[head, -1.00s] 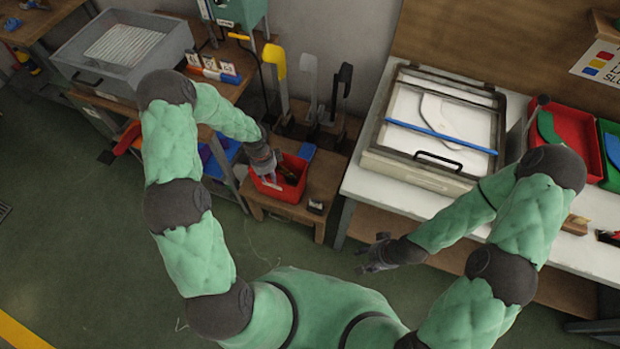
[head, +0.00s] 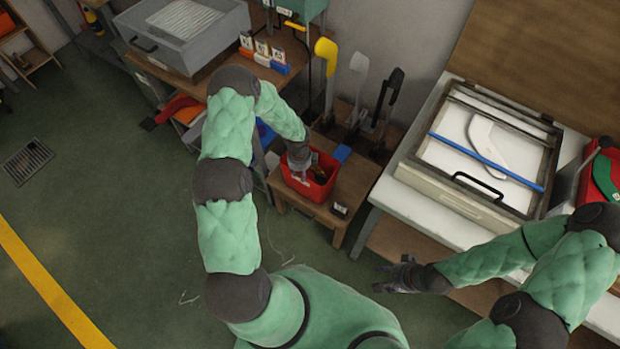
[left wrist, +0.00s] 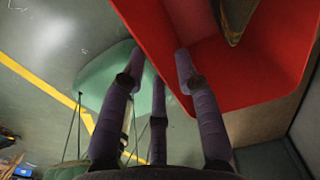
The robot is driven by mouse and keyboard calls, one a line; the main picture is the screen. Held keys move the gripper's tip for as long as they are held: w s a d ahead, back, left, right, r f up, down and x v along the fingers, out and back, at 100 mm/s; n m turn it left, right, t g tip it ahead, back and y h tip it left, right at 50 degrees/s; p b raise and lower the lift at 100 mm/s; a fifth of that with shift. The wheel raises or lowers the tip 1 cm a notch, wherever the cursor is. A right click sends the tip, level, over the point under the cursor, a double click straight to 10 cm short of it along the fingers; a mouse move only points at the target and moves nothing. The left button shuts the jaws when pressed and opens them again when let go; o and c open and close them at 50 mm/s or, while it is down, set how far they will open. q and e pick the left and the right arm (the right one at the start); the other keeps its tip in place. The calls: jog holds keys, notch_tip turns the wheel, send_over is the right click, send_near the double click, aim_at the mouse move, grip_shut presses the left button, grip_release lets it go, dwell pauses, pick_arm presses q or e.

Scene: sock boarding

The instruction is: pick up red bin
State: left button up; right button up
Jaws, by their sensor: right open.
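The red bin (head: 322,188) stands on a low wooden stand (head: 352,198), with dark and brownish items inside. My left gripper (head: 299,178) is at the bin's left side, reaching down at its rim. In the left wrist view the red bin (left wrist: 262,82) fills the upper right. The fingers of my left gripper (left wrist: 160,62) lie on both sides of the bin's near wall, with a gap between their tips. Whether they press on the wall is unclear. My right gripper (head: 402,276) is open and empty, in front of the white table.
Sock forms on levers (head: 357,85) rise behind. A white table (head: 405,210) with a framed press is at right. Open floor lies left.

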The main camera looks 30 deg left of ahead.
pick_arm(q)
notch_tip(320, 180, down, 3)
jog(key=shift+r+b, duration=0.2)
jog(key=shift+b, duration=0.1)
jog(key=shift+c, duration=0.3)
grip_shut()
jog(key=shift+r, duration=0.1)
